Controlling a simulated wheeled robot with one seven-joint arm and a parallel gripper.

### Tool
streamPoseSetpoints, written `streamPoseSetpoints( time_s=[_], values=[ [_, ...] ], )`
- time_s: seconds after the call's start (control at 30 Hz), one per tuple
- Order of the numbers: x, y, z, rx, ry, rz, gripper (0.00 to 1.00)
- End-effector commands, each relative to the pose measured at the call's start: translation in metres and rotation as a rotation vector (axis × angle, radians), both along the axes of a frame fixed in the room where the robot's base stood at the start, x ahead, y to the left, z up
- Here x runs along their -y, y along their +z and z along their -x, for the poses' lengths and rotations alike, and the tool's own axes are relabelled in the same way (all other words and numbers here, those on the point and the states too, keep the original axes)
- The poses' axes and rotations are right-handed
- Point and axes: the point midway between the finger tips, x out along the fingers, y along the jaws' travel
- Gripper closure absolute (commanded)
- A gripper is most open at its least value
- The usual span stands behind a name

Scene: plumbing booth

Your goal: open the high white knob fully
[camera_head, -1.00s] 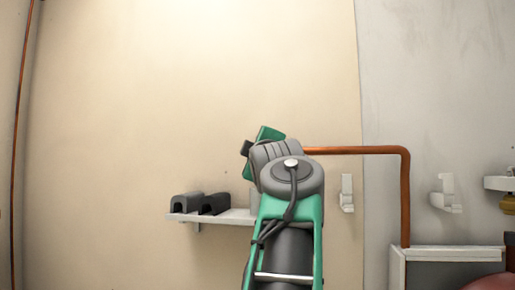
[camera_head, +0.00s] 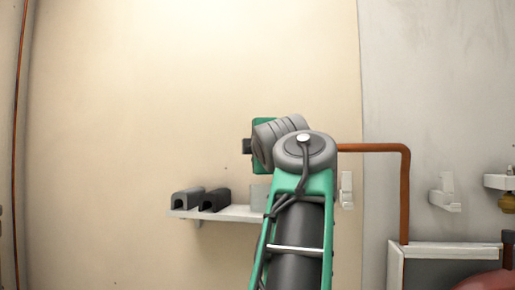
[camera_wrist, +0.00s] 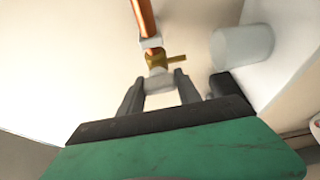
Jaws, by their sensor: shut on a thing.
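The white knob (camera_wrist: 158,82) shows in the wrist view, on the near end of a brass valve (camera_wrist: 157,58) fitted to a copper pipe (camera_wrist: 146,22). My gripper (camera_wrist: 157,86) is shut on the white knob, one grey finger on each side of it. A brass stub points right from the valve. In the head view my arm hides the knob, the valve and my fingertips. The copper pipe (camera_head: 376,148) comes out from behind my wrist there and bends down at the right.
A wall shelf (camera_head: 232,213) carries a grey block (camera_head: 188,197), a black block (camera_head: 215,199) and a pale cylinder (camera_head: 258,197). The cylinder (camera_wrist: 243,44) stands close right of the valve in the wrist view. White brackets (camera_head: 346,190) (camera_head: 445,193) are on the wall at right.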

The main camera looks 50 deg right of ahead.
Motion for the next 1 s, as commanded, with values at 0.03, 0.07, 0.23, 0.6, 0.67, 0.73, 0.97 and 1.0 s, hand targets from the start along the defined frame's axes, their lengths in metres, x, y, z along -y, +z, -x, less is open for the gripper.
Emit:
streamPoseSetpoints(
  time_s=[0.03,0.07,0.23,0.6,0.67,0.73,0.97,1.0],
  values=[
    [-0.001,0.001,0.0,0.0,0.001,0.003,1.0],
    [-0.001,0.001,0.0,0.0,0.001,0.003,1.0],
    [-0.001,0.001,0.0,0.0,0.001,0.003,0.57],
    [0.0,0.0,0.0,0.001,0.0,0.001,0.38],
    [0.0,0.0,0.0,0.001,0.0,0.001,0.38],
    [-0.002,0.0,0.002,0.001,0.0,0.001,0.38],
    [-0.029,0.0,0.032,0.002,-0.007,0.006,0.38],
    [-0.035,0.0,0.039,0.001,-0.007,0.005,0.38]
  ],
)
